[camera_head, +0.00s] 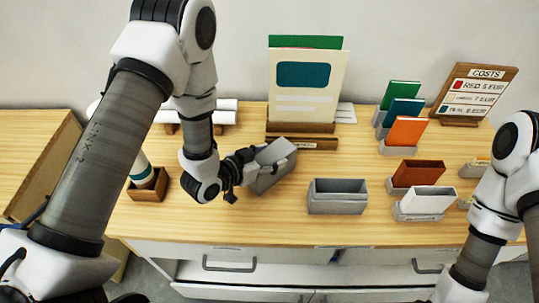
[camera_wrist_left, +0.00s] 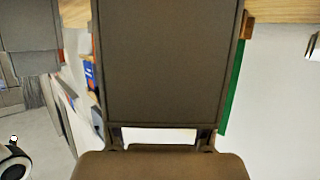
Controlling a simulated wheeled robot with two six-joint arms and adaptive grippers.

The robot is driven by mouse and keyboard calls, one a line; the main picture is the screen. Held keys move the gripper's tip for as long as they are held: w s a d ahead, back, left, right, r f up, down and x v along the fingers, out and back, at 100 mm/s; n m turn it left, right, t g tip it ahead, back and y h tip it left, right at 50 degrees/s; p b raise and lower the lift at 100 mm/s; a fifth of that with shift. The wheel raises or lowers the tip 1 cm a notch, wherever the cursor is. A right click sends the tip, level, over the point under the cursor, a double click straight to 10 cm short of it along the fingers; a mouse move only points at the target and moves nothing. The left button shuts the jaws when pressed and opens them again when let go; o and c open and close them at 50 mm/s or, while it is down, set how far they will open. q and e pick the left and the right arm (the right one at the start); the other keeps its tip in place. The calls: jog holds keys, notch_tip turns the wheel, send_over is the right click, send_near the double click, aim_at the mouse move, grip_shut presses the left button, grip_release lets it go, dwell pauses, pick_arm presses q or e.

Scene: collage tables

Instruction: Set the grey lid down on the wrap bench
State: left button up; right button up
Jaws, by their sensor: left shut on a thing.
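My left gripper (camera_head: 240,172) is shut on the grey lid (camera_head: 272,168), a small boxy grey piece held tilted at the left-middle of the wooden bench (camera_head: 240,220). The lid looks to be over the bench top; whether it touches the wood cannot be told. An open grey box (camera_head: 337,205) stands upright to the right of the lid, apart from it. In the left wrist view a large dark panel fills the middle, and I cannot tell the lid apart there. My right arm shows at the right edge, but its gripper is out of view.
A brown holder with a white and green bottle (camera_head: 147,185) stands left of my gripper. A cream board on a wooden stand (camera_head: 305,90) is behind the lid. Card holders (camera_head: 405,132) and a costs sign (camera_head: 475,95) stand to the right. Bare wood lies in front.

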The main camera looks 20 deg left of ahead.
pick_arm(q)
jog(key=shift+f, duration=0.3)
jog(key=shift+s+r, duration=0.1)
jog(key=shift+s, duration=0.1)
jog(key=shift+d, duration=0.1)
jog(key=o, duration=0.7)
jog(key=shift+f+b, duration=0.2)
jog(key=shift+b, duration=0.1)
jog(key=o, duration=0.4)
jog(key=shift+w, duration=0.1)
jog(key=shift+o, duration=0.2)
